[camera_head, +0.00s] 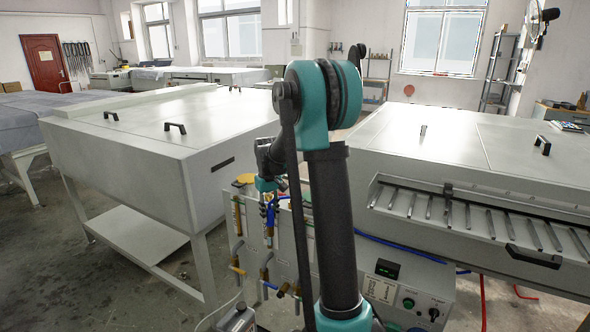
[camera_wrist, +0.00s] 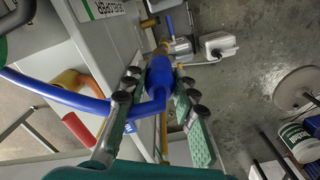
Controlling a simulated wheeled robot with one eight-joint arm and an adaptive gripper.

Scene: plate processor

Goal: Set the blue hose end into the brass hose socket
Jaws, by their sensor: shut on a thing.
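In the wrist view my gripper (camera_wrist: 160,82) is shut on the blue hose end (camera_wrist: 158,72), with a finger on each side of it. The blue hose (camera_wrist: 60,96) curves off to the left. A brass-coloured fitting (camera_wrist: 162,48), which looks like the brass hose socket, lies just beyond the tip of the hose end. I cannot tell whether they touch or are joined. In the head view my gripper (camera_head: 267,188) is at the upper part of the panel, small and partly hidden by my arm, with blue hose (camera_head: 271,212) below it.
The grey panel (camera_head: 285,235) carries several brass pipes and valves. Large grey machines stand left (camera_head: 150,125) and right (camera_head: 450,140). A control box (camera_head: 405,290) sits low beside the panel. The wrist view shows red (camera_wrist: 82,130) and orange (camera_wrist: 75,84) pieces near the hose.

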